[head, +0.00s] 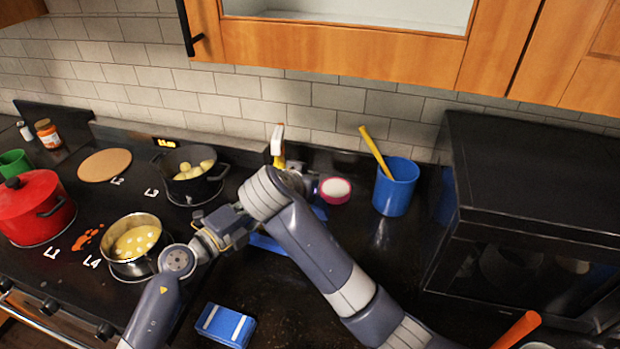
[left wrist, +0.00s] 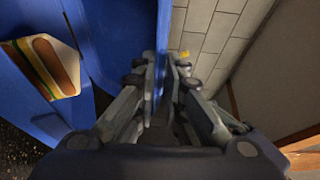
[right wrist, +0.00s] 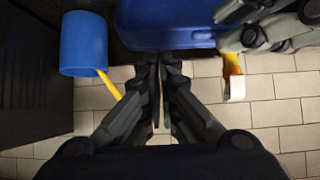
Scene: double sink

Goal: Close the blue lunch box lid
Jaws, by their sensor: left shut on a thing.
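The blue lunch box (head: 268,243) is on the dark counter, mostly hidden behind my arms in the head view. In the left wrist view its blue walls (left wrist: 112,45) fill the left side, with a sandwich-like item (left wrist: 50,65) beside them. My left gripper (head: 236,222) is at the box; its fingers (left wrist: 166,62) are closed on a thin blue edge, which looks like the lid. My right gripper (head: 296,180) is behind the box; its fingers (right wrist: 157,65) look shut and empty, close to the blue box (right wrist: 170,25). The lid's exact angle is hidden.
A blue cup (head: 396,188) with a yellow utensil and a pink-and-white round item (head: 335,190) stand at the right. A yellow-and-white item (head: 278,142) is by the wall. The stove with pots (head: 132,242) is left; a striped blue block (head: 226,325) lies in front.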

